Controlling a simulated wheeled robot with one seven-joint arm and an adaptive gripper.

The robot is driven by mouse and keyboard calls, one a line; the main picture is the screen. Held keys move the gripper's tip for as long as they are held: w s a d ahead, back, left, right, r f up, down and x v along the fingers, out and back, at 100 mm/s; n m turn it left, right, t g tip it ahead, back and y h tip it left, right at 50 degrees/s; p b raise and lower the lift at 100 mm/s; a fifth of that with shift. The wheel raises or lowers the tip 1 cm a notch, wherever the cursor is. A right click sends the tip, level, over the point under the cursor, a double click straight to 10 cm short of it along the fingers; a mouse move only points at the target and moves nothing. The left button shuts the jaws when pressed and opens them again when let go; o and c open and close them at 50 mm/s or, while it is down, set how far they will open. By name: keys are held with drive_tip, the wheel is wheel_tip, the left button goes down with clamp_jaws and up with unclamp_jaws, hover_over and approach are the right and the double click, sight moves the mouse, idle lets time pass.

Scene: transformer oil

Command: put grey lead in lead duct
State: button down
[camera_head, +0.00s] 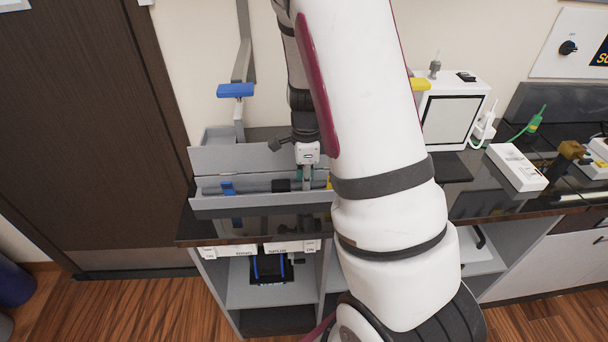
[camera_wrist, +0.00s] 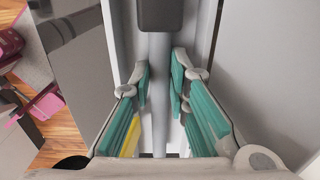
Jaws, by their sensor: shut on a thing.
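The lead duct (camera_head: 213,201) is a long grey open trough with a raised back wall or lid, at the left end of the black counter. The grey lead is a rod with a black thicker part (camera_head: 282,186), lying lengthwise low between the duct's walls. In the wrist view the grey lead (camera_wrist: 158,85) runs between my teal-padded fingers, its black part at the top. My gripper (camera_head: 307,184) reaches down into the duct, shut on the lead; the wrist view shows my gripper (camera_wrist: 160,78) close around the rod. My arm hides the duct's right end.
A blue piece (camera_head: 228,187) and a yellow piece (camera_head: 330,182) show in the duct. A grey post with a blue block (camera_head: 236,90) rises behind it. Right of my arm are a white instrument (camera_head: 455,110) and a white box (camera_head: 516,167). A shelf (camera_head: 240,290) is below.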

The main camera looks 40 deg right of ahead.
drive_tip(key=shift+f, duration=0.4)
idle(0.4)
drive_tip(key=c, duration=1.5)
unclamp_jaws()
drive_tip(key=shift+o, duration=0.2)
drive_tip(key=shift+r, duration=0.1)
wheel_tip(320, 180, up, 12)
